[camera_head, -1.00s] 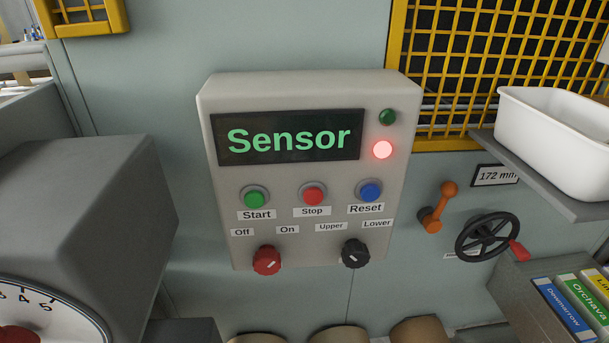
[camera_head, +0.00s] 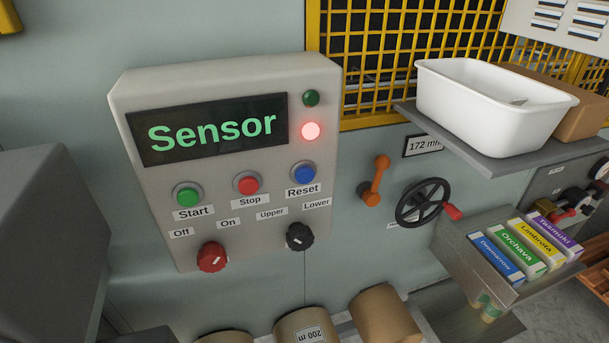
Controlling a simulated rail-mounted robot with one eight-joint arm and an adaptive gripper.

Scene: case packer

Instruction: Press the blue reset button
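The blue reset button (camera_head: 304,173) is on the right of the button row on a grey control panel (camera_head: 325,75), above a label reading "Reset". A red Stop button (camera_head: 247,183) and a green Start button (camera_head: 187,195) sit to its left. The panel's display (camera_head: 210,128) reads "Sensor" in green. A red lamp (camera_head: 311,131) is lit below a dark green lamp (camera_head: 311,98). A red knob (camera_head: 211,257) and a black knob (camera_head: 299,236) are below the buttons. My gripper is not in view.
Right of the panel are an orange lever (camera_head: 376,180) and a black handwheel (camera_head: 422,203) with a red handle. A white bin (camera_head: 490,115) stands on a shelf. Labelled boxes (camera_head: 517,252) sit below it. Brown rolls (camera_head: 385,315) lie under the panel. A grey housing (camera_head: 45,240) stands at left.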

